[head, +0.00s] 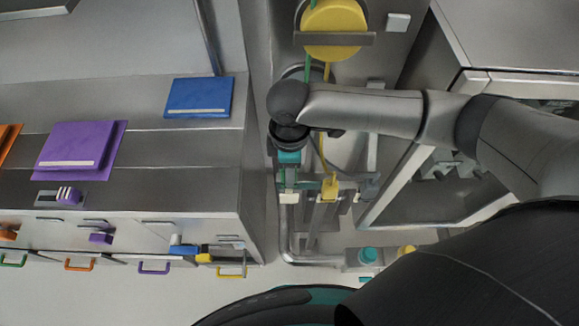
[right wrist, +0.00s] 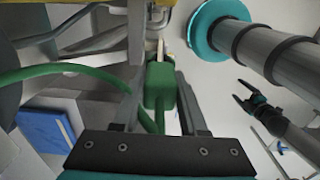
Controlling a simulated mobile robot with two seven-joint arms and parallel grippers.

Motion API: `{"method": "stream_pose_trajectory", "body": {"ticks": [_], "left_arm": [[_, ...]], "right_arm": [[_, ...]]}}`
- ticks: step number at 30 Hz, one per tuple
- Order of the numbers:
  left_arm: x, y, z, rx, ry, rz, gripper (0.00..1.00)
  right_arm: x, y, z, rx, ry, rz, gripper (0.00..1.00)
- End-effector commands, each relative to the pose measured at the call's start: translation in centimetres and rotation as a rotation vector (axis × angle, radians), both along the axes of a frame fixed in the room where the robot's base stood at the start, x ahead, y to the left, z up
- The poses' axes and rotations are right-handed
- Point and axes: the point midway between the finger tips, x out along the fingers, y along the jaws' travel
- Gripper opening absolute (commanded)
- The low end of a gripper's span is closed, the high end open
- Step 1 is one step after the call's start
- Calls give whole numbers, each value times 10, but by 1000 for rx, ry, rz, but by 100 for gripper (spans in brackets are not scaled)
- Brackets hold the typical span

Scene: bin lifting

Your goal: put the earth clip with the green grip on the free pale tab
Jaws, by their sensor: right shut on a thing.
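My right gripper (right wrist: 158,115) is shut on the green grip (right wrist: 160,88) of the earth clip. In the head view this gripper (head: 289,172) points down the picture at a pale tab (head: 289,198) on the left of the pipework; the clip is mostly hidden there. In the wrist view a thin pale piece (right wrist: 161,47) shows at the clip's front end; whether the clip grips it, I cannot tell. A yellow clip (head: 329,187) sits at a second pale tab (head: 329,199) to the right. My left gripper (right wrist: 243,95) shows in the wrist view, open and empty.
A green cable (right wrist: 70,68) curves away from the clip. A yellow reel (head: 334,28) hangs above. A cabinet with drawers (head: 140,225) and a blue panel (head: 199,97) is at left. An open metal frame (head: 395,190) stands close at right.

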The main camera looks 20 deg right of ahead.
Motion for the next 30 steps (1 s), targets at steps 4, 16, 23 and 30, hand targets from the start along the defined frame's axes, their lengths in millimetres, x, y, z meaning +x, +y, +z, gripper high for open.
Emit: {"method": "stream_pose_trajectory", "body": {"ticks": [4,16,23,30], "left_arm": [[0,0,-20,0,0,-1,89],[2,0,-32,-1,-3,-1,89],[3,0,-21,0,-5,-2,89],[4,2,-20,2,-7,-2,89]], "right_arm": [[0,0,-16,0,0,0,0],[0,0,-26,1,0,-1,0],[0,0,-22,1,0,-1,0],[0,0,-23,1,-1,0,0]]}}
